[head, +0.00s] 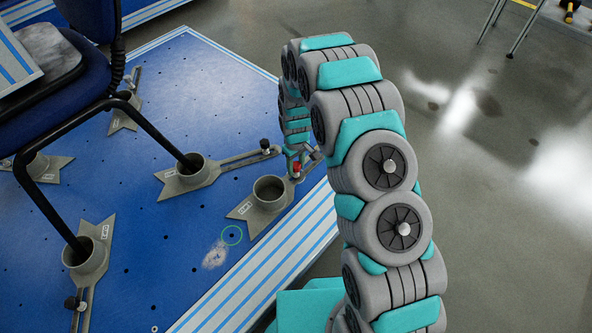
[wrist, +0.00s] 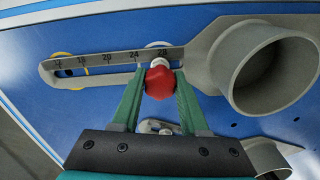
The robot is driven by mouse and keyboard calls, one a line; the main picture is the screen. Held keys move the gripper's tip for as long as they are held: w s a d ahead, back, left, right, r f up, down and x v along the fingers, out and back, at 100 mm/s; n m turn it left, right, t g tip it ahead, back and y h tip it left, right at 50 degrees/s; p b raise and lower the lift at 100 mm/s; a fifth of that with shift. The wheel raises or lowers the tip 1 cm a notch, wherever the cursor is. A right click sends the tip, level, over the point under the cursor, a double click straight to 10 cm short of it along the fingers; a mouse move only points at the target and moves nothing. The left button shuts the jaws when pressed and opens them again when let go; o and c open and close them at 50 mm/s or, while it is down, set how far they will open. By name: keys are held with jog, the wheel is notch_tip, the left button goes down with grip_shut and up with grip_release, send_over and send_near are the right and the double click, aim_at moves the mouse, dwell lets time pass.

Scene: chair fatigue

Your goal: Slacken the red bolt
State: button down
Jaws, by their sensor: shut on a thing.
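The red bolt (wrist: 160,82) sits at the slotted, numbered arm of a grey clamp (wrist: 220,50) with a round cup. My gripper (wrist: 160,90) has its two green fingers on either side of the bolt head and is shut on it. In the head view the red bolt (head: 297,168) shows small near the right edge of the blue platform, on the clamp with an empty cup (head: 268,190). My gripper (head: 300,155) is there beside it, partly hidden by my arm.
A blue chair (head: 75,75) with black legs stands on the blue platform (head: 200,90), its feet in cups of other grey clamps (head: 190,175). A green circle (head: 232,236) marks the platform in front. Grey floor lies open at the right, with a table leg (head: 524,32) at the back.

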jog(key=n, duration=0.4)
jog(key=shift+c, duration=2.2)
grip_release()
jog(key=m, duration=0.3)
jog(key=shift+m, duration=0.4)
jog(key=m, duration=0.4)
